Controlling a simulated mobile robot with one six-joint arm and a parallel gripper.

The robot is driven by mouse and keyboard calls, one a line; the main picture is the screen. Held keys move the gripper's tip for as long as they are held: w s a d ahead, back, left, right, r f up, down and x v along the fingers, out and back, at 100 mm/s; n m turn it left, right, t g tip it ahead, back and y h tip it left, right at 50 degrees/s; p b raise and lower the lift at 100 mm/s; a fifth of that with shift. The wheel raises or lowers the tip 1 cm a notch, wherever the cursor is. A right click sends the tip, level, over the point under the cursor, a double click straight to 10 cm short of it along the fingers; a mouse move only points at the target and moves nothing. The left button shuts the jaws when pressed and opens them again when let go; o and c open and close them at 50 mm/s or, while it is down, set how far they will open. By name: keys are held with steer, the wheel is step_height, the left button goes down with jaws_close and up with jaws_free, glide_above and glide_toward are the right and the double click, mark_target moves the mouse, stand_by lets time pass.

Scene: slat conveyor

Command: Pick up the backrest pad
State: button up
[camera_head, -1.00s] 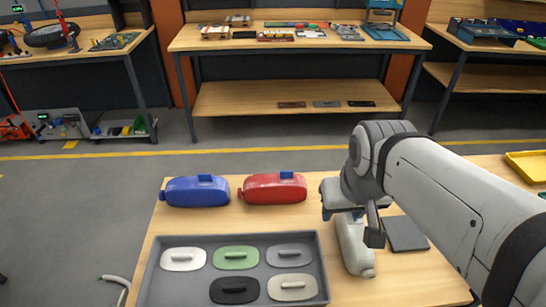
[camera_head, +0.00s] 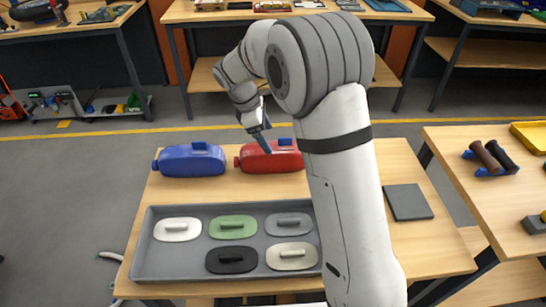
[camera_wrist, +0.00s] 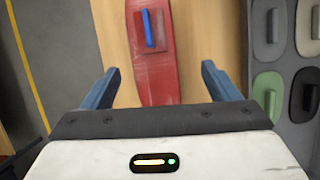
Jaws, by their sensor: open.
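Oval pads with raised grips lie in a grey tray (camera_head: 143,262): white (camera_head: 177,229), green (camera_head: 233,227), grey (camera_head: 288,224), black (camera_head: 231,260) and beige (camera_head: 292,256). No label shows which one is the backrest pad. A red rounded body (camera_head: 270,163) lies on the table behind the tray, with a blue one (camera_head: 189,161) to its left. My gripper (camera_head: 262,138) is open and empty over the red body. In the wrist view my open fingers (camera_wrist: 160,70) stand either side of the red body (camera_wrist: 155,80), whose raised block carries a blue strip.
My arm crosses the table's middle and covers the tray's right end. A flat dark grey plate (camera_head: 408,202) lies on the table's right part. A side table (camera_head: 470,215) at right holds dark rollers (camera_head: 489,156) and a yellow tray (camera_head: 532,133).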

steer(key=shift+w+a+f+n, duration=0.15)
steer(key=shift+w+a+f, duration=0.05)
steer(key=shift+f, duration=0.25)
steer(key=shift+w+a+f+n, duration=0.15)
steer(key=shift+w+f, duration=0.05)
steer(key=shift+f, duration=0.2)
steer(key=p+x, duration=0.1)
steer(key=x, duration=0.6)
steer(key=shift+d+f, duration=0.1)
steer(key=shift+d, duration=0.1)
steer(key=c, duration=1.3)
step_height(320, 180, up, 10)
steer(key=shift+r+b, duration=0.1)
steer(key=shift+b, duration=0.25)
